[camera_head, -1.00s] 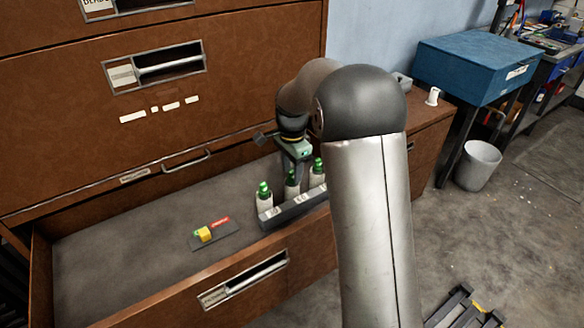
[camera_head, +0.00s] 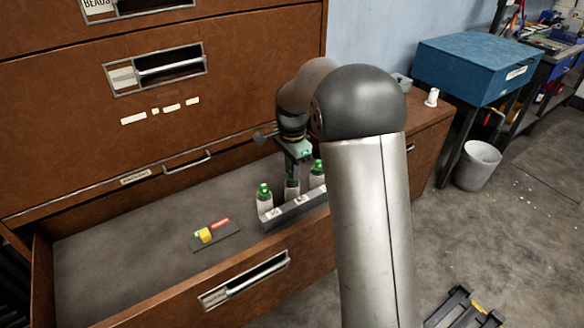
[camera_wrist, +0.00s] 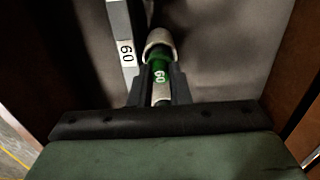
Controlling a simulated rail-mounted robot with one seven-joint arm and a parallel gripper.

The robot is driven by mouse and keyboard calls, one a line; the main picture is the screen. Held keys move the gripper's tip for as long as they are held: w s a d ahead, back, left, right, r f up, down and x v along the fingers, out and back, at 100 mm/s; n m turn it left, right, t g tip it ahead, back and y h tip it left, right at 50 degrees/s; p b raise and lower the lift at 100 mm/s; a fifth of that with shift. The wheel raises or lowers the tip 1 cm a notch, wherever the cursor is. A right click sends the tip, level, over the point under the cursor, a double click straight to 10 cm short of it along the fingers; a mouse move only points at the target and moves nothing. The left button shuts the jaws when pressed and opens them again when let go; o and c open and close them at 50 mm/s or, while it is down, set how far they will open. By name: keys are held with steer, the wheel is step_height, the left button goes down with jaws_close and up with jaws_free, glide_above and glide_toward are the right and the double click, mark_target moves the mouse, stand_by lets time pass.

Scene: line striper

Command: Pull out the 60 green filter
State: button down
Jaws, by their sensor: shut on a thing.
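The 60 green filter (camera_wrist: 160,71) is in the wrist view, green with a white "60" and a pale rounded end. My gripper (camera_wrist: 160,92) is shut on it, one dark finger on each side. A grey rack (camera_wrist: 127,48) labelled "60" runs just beside it. In the head view the green-topped filter (camera_head: 292,188) stands in the middle of the rack (camera_head: 296,214), below my gripper (camera_head: 294,170). I cannot tell whether its lower end is clear of the rack.
Two more green-topped white filters stand in the rack, one to the left (camera_head: 264,200) and one to the right (camera_head: 317,175). The rack is in an open brown drawer (camera_head: 110,255). A dark plate (camera_head: 216,237) with yellow and red pieces lies left of it. The drawer's left part is bare.

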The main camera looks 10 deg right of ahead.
steer(key=shift+r, duration=0.4)
step_height(320, 180, up, 9)
steer(key=p, duration=0.6)
steer(key=shift+f+p, duration=0.15)
steer(key=shift+p, duration=0.15)
stand_by(0.6)
